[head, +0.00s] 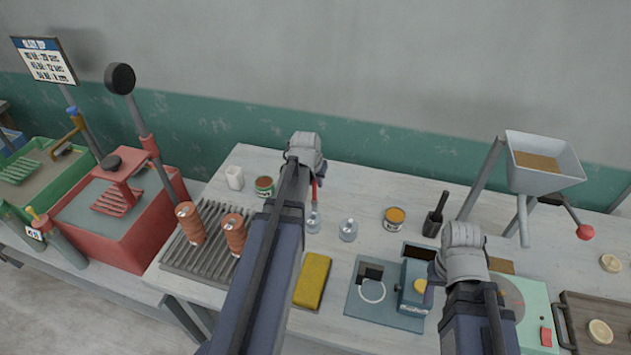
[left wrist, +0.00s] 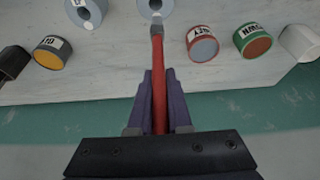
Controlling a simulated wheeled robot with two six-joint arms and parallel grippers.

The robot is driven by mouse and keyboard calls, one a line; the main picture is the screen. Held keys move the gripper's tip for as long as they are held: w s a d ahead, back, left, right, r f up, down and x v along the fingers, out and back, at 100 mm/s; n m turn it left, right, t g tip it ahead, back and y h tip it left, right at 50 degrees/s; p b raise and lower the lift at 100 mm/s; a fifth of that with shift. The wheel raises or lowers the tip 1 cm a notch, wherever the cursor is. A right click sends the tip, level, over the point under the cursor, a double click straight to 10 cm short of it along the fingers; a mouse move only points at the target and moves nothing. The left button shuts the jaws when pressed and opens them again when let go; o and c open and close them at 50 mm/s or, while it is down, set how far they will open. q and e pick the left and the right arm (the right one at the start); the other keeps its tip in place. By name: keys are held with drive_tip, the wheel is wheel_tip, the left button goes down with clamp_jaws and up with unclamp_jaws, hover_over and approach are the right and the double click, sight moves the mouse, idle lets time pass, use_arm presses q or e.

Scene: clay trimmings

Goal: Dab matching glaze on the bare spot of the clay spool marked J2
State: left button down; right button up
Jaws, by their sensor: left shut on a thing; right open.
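My left gripper (head: 318,179) is shut on a red-handled brush (left wrist: 158,85), which points down with its grey ferrule (left wrist: 157,30) at a pale blue-grey spool (head: 313,222). Whether the tip touches it I cannot tell. A second blue-grey spool (head: 348,230) stands to its right. Two rust-brown spools (head: 190,223) (head: 235,235) stand on a slatted rack. Their marks are unreadable. In the left wrist view are a red pot (left wrist: 202,44) with grey glaze, a green pot (left wrist: 253,44) with brown, and a yellow-filled pot (left wrist: 53,52). My right gripper (head: 436,269) is open above a blue-grey box.
A white cup (head: 234,178) stands behind the slatted rack (head: 193,259). A yellow sponge (head: 312,280) lies in front. A black holder (head: 433,222) and a hopper stand (head: 543,178) are at right. A blue-grey box (head: 414,291) sits below my right gripper.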

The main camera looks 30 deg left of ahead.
drive_tip(key=shift+f+b, duration=0.4)
idle(2.1)
idle(0.4)
wheel_tip(320, 180, up, 6)
drive_tip(key=p, duration=0.6)
